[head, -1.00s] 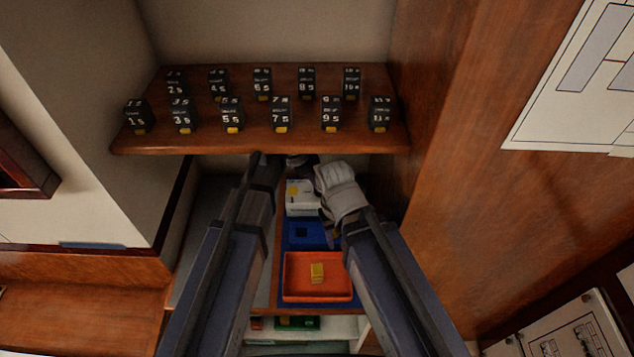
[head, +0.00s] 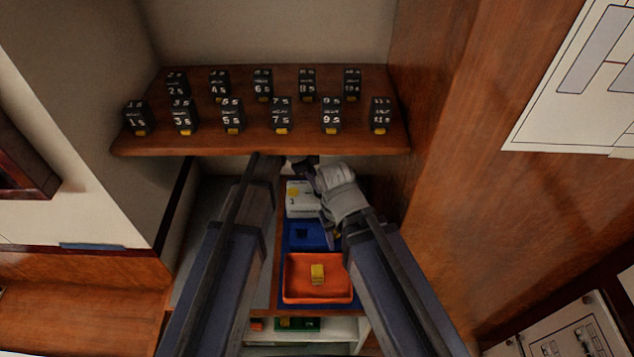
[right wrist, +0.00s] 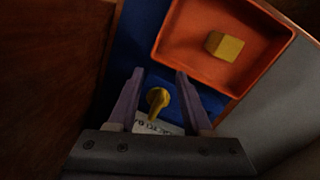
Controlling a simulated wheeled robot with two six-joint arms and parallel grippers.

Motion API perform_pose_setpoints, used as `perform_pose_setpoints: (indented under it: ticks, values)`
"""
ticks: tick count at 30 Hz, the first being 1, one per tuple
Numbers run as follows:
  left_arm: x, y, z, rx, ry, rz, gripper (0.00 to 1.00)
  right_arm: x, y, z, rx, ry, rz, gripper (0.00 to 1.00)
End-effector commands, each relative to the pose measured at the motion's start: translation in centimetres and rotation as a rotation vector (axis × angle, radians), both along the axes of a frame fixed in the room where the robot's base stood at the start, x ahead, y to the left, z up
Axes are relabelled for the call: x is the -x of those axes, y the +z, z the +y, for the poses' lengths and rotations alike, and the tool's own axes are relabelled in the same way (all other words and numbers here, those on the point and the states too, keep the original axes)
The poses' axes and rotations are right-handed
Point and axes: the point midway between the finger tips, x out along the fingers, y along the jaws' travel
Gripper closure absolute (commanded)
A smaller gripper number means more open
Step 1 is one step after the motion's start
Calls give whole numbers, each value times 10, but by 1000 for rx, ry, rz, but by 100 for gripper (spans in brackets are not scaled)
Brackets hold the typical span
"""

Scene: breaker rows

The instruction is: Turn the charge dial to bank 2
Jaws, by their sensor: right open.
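The charge dial shows as a yellow knob (right wrist: 158,98) in the right wrist view, with a white label (right wrist: 150,128) with dark marks behind it. In the head view a yellow patch shows on a white panel (head: 300,207) below the shelf. My right gripper (right wrist: 160,74) is open, with one finger on each side of the knob. I cannot tell whether the fingers touch it. In the head view my right gripper (head: 314,203) is beside the white panel. My left arm's end (head: 263,168) reaches below the shelf edge; its fingers are not clear.
An orange tray (head: 290,292) holds a yellow block (head: 317,274). Above, a wooden shelf (head: 200,147) carries two rows of black numbered breakers. A wooden wall (head: 440,110) stands close on the right.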

Motion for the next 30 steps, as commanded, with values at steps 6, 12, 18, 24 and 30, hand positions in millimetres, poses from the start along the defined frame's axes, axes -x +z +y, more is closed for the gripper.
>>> perform_pose_setpoints:
  ticks: [6, 12, 18, 24, 30]
  values:
    - [0, 0, 0, -1, -1, 0, 64, 0, 0, 0, 0, 0, 0, 50]
    - [0, 0, 0, -1, 0, 0, 55, 0, 0, 0, 0, 0, 0, 50]
    - [0, 5, 1, 0, 0, 0, 55, 0, 5, 0, 0, 0, 0, 50]
    - [0, 11, 25, -1, 5, 0, 55, 0, 11, 0, 0, 0, 0, 50]
    - [-1, 11, 70, 0, 4, 0, 55, 0, 11, 0, 0, 0, 0, 50]
